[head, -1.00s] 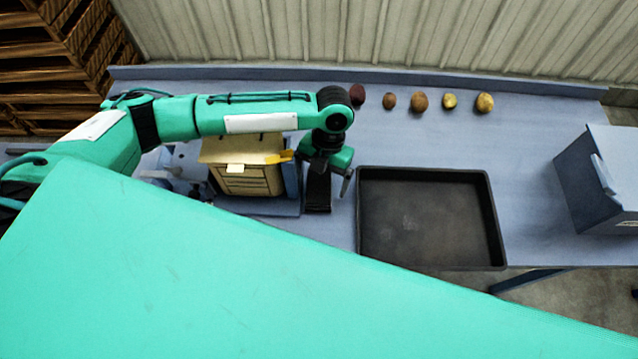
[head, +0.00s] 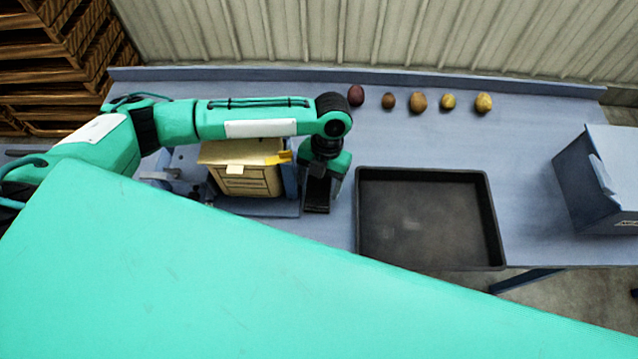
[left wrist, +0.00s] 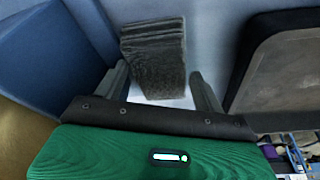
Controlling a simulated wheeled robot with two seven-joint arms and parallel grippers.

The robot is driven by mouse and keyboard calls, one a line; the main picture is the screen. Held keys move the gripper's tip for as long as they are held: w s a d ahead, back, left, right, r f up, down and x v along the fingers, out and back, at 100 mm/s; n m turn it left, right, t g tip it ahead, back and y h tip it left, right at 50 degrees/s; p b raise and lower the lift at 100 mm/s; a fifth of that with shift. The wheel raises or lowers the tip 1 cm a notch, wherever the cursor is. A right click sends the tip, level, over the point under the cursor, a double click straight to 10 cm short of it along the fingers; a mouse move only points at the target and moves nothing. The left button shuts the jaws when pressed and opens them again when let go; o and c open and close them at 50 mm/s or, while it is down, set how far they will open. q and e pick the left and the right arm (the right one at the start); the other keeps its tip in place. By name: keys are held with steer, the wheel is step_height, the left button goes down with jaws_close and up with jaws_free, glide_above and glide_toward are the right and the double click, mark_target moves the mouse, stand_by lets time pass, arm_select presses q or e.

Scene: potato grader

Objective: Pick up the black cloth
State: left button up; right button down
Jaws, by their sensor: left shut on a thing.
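The black cloth (head: 316,204) is a narrow dark folded stack on the blue-grey table, just right of the cardboard box and left of the black tray. In the left wrist view the cloth (left wrist: 154,50) shows its layered folds between the two fingers. My left gripper (head: 322,182) points down over it. In the left wrist view the left gripper (left wrist: 160,84) has one finger on each side of the cloth and is shut on it. The cloth still appears low, at the table; I cannot tell whether it touches the surface. My right gripper is not in view.
A black tray (head: 494,222) lies right of the cloth. A cardboard box (head: 246,181) stands close on the left. Several potatoes (head: 418,102) line the back of the table. A blue-grey bin (head: 582,190) stands at the right. The table (head: 530,140) is clear between tray and potatoes.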

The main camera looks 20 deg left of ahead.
arm_select(q)
steer(key=shift+r, duration=0.45)
steer(key=shift+c, duration=0.7)
step_height(320, 180, up, 27)
steer(key=b, duration=0.3)
steer(key=o, duration=0.7)
steer(key=c, duration=0.3)
steer(key=shift+c, duration=0.2)
